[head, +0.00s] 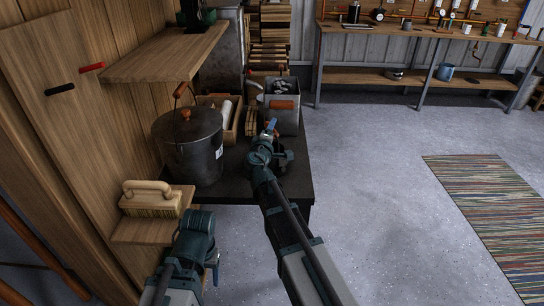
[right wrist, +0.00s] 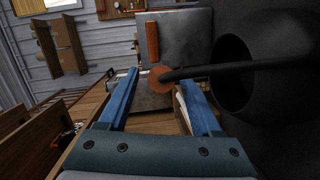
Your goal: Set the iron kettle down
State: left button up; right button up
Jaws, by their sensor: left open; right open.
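The dark iron kettle (head: 284,157) shows in the head view beside my right gripper (head: 271,126), which partly hides it. It appears to be over the black top, but its base is hidden. In the right wrist view, a large dark rounded body (right wrist: 262,60) fills the right side. A black rod runs from it to a copper-brown round end (right wrist: 162,79). My right gripper's blue fingers (right wrist: 160,100) are open, on either side of that end in the picture. I cannot tell whether they touch it. My left gripper (head: 212,268) is open and low, near the front.
A big lidded pot (head: 190,150) stands left on the black top (head: 235,185). A grey metal bin (head: 281,112) and a wooden box (head: 218,110) stand behind. A wooden brush (head: 150,205) lies on a small shelf (head: 145,232). Open floor lies to the right, with a striped rug (head: 490,205).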

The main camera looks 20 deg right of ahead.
jog(key=shift+w+d, duration=0.15)
jog(key=shift+w, duration=0.15)
jog(key=shift+s, duration=0.1)
grip_shut()
dwell(1.1)
